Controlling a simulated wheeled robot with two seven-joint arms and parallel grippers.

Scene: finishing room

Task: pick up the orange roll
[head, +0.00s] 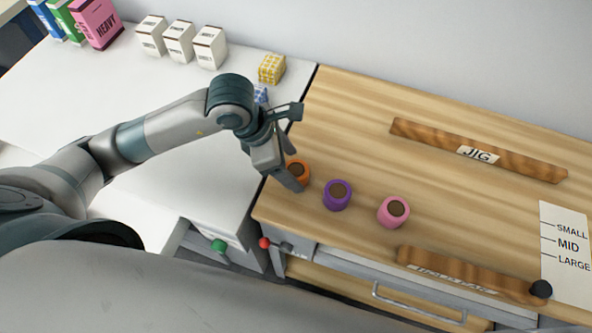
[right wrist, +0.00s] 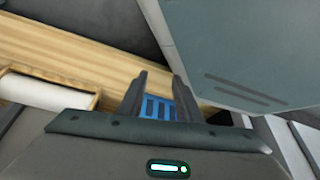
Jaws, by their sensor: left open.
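The orange roll (head: 299,171) stands on the wooden bench top near its left edge, partly hidden by my left gripper. My left gripper (head: 290,164) is open, reaching in from the left, with its fingers close beside the roll; I cannot tell whether they touch it. A purple roll (head: 337,195) and a pink roll (head: 393,212) stand to its right, each with a brown core. My right gripper (right wrist: 158,88) shows only in the right wrist view, its fingers apart, with a blue slatted thing (right wrist: 158,108) visible between them.
A wooden bar marked JIG (head: 520,163) lies at the back of the bench, another bar (head: 450,270) at the front. A size card (head: 568,255) lies at right. Small white boxes (head: 180,42) and a yellow block (head: 271,69) stand on the white counter.

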